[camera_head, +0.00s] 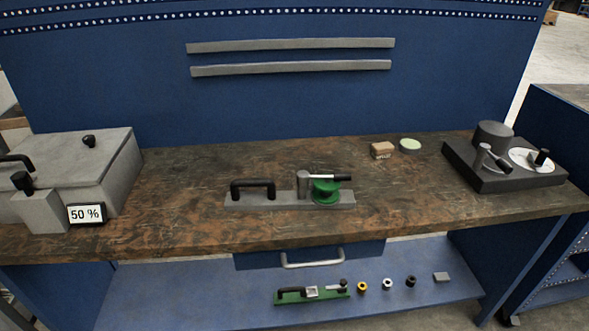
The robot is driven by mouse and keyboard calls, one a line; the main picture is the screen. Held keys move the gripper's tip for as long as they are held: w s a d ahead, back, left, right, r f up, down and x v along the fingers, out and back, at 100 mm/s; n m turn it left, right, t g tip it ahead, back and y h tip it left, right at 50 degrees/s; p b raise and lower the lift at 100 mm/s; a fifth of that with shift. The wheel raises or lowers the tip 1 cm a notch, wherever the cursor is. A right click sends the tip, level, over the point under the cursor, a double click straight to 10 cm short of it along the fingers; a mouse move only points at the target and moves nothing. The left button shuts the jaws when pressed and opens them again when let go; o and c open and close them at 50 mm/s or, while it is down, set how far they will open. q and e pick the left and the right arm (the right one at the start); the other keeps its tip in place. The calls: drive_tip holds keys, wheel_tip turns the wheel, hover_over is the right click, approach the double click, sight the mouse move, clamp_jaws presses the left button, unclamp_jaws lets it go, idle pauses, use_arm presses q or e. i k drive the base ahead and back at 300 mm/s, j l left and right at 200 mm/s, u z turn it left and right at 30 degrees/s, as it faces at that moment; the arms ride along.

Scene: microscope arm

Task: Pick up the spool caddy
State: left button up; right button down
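Two long low carriers with black handles are in view, and I cannot tell for sure which one is the spool caddy. On the bench top, a grey bar-shaped carrier (283,201) has a black handle at its left end. A green spool-like part (326,191) sits at its right end, with a grey post and a black-gripped lever by it. On the lower shelf, a green carrier (312,296) has a black handle on its left and small grey and dark parts on its right. Neither of my grippers is in view.
Small yellow (362,286), white (387,284) and black (411,281) ring-like pieces and a grey block (441,276) lie on the lower shelf (190,299). The bench (200,170) holds a grey box (75,165) with a "50 %" display (87,214) and a dark turntable device (500,178).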

sight(236, 200)
drive_tip(key=i+j+z, duration=0.2)
drive_tip(key=j, duration=0.15)
drive_tip(key=i+j+z, duration=0.15)
drive_tip(key=j, duration=0.2)
drive_tip(key=i+j+z, duration=0.2)
drive_tip(key=j, duration=0.2)
drive_tip(key=i, duration=0.05)
